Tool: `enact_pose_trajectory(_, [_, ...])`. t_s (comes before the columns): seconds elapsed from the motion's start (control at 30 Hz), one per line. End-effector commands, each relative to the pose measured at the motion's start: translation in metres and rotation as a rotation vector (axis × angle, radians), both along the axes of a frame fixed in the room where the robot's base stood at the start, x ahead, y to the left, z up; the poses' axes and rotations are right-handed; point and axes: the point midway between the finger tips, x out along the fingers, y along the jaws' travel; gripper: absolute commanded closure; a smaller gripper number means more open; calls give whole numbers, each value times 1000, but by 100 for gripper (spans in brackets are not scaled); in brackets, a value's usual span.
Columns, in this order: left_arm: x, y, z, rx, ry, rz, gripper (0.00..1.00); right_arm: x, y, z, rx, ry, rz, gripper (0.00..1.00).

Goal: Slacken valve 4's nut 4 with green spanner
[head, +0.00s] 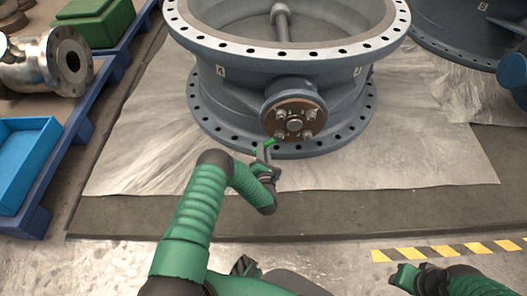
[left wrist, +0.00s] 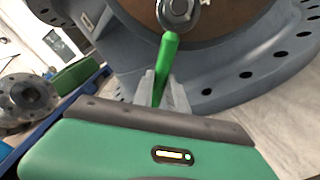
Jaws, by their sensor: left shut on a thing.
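A large blue-grey valve (head: 285,85) stands on a metal sheet in the head view. Its round brown side plate (head: 295,103) has several nuts around a central stub (head: 295,125). My left gripper (head: 264,156) is shut on the green spanner (head: 270,143), just below and left of this plate. In the left wrist view the spanner (left wrist: 164,68) points up from between the fingers (left wrist: 160,90) towards a round metal piece (left wrist: 178,12). I cannot tell whether that piece is the spanner's head or a nut. My right gripper (head: 408,277) is low at the right; its jaw state is unclear.
A second valve (head: 470,40) stands at the far right. At the left, blue pallets (head: 85,130) carry a metal pipe fitting (head: 45,62), a green crate (head: 95,22) and a blue tray (head: 25,155). Yellow-black tape (head: 440,250) marks the floor. The sheet (head: 400,155) before the valve is clear.

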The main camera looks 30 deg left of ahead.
Motion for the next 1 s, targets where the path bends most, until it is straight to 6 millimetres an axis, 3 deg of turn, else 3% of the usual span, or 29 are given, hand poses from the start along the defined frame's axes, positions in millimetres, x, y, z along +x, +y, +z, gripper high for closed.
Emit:
enact_pose_trajectory(0.53, [-2, -1, 0, 0, 2, 0, 100, 0, 0, 2, 0, 0, 0, 64])
enact_pose_trajectory(1.0, [-25, -15, 1, 0, 2, 1, 100, 0, 0, 20, 0, 0, 0, 64])
